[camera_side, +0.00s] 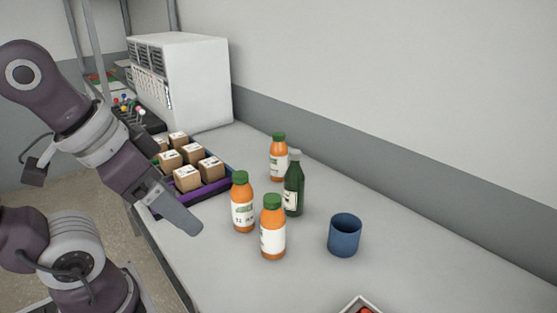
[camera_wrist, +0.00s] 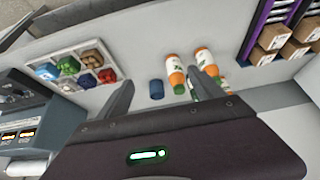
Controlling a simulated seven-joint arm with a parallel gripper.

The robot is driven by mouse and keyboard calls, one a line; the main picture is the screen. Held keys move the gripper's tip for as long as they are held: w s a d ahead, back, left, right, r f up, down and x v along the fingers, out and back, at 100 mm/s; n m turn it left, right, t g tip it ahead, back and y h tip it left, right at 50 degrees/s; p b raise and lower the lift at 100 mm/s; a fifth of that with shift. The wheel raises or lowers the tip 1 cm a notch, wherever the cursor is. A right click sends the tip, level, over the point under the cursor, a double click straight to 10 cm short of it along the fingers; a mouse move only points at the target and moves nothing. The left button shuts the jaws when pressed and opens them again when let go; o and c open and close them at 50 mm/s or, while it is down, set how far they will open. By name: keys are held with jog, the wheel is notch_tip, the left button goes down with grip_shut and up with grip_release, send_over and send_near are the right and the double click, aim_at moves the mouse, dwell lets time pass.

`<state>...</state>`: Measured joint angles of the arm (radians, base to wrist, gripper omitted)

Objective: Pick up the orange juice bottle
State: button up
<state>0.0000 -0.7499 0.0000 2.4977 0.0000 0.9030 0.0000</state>
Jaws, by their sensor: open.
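Three orange juice bottles with green caps and white labels stand upright on the grey table in the side view: one at the front (camera_side: 272,228), one just left of it (camera_side: 242,203) and one farther back (camera_side: 279,158). In the wrist view, one orange bottle (camera_wrist: 175,72) shows between the fingers and another (camera_wrist: 204,57) shows beside the right finger, which partly covers the bottles there. My gripper (camera_side: 192,222) is open and empty, left of the bottles and apart from them. Its spread fingers (camera_wrist: 160,77) also show in the wrist view.
A dark green bottle (camera_side: 293,186) stands close among the orange ones. A blue cup (camera_side: 344,236) is to their right. A purple-edged tray (camera_side: 213,190) of small boxes lies behind my gripper. A white tray with red items (camera_side: 362,306) is at the front edge. The table's right side is clear.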

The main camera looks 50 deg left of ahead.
jog(key=w+a+r+n+t+y, duration=0.2)
jog(key=w+a+r+y, duration=0.1)
jog(key=w+a+r, duration=0.5)
jog(key=w+a+r+n+t+y, duration=0.25)
jog(key=w+a+r, duration=0.3)
jog(key=w, duration=0.55)
jog(key=m+t+h, duration=0.3)
jog(key=m+h, duration=0.1)
jog(key=h, duration=0.1)
send_over(272, 164)
jog(key=s, duration=0.1)
notch_tip(272, 164, down, 10)
jog(key=r, duration=0.1)
notch_tip(272, 164, down, 25)
jog(key=shift+f, duration=0.2)
jog(key=shift+t, duration=0.25)
jog(key=x, duration=0.6)
jog(key=shift+w+f, duration=0.15)
jog(key=shift+w, duration=0.05)
jog(key=shift+w+f, duration=0.1)
jog(key=shift+w, duration=0.2)
grip_shut()
